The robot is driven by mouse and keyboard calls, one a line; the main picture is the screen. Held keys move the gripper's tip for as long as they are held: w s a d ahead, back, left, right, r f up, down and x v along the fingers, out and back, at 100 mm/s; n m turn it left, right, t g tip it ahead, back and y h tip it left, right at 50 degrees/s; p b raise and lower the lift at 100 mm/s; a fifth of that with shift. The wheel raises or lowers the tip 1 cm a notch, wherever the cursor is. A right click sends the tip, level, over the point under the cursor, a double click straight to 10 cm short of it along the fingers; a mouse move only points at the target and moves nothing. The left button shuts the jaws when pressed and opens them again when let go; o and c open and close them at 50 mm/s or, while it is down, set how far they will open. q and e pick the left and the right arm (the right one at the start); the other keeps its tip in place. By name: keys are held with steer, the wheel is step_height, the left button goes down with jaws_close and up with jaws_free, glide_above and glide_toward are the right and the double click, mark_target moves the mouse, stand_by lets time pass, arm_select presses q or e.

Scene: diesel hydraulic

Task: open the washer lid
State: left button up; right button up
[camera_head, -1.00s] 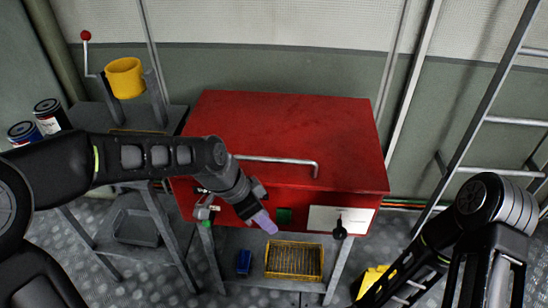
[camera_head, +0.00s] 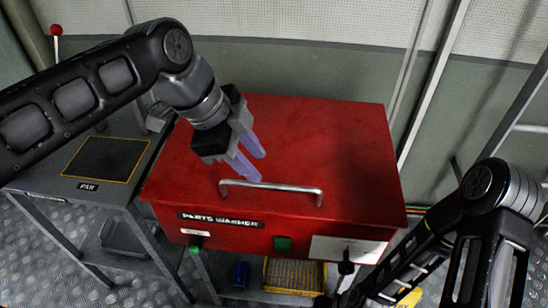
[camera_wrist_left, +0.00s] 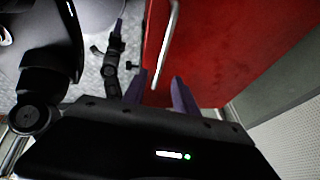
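The red parts washer (camera_head: 222,228) stands in the middle of the head view with its lid (camera_head: 330,145) down. A silver bar handle (camera_head: 290,188) runs along the front part of the lid; it also shows in the left wrist view (camera_wrist_left: 166,45). My left gripper (camera_head: 252,165) is over the lid, with its purple fingers pointing down toward the left part of the handle. In the left wrist view the fingers (camera_wrist_left: 159,82) are apart, with nothing held between them; the handle lies just past them.
A grey table marked PAN (camera_head: 105,160) stands left of the washer. A yellow basket (camera_head: 295,274) and a small blue item (camera_head: 241,273) are below the washer. A ladder (camera_head: 500,150) leans at the right. The wall is close behind.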

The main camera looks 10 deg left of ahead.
mark_target(275, 185)
arm_select(q)
steer(key=shift+x, duration=3.9)
steer(key=shift+c, duration=0.5)
jaws_close()
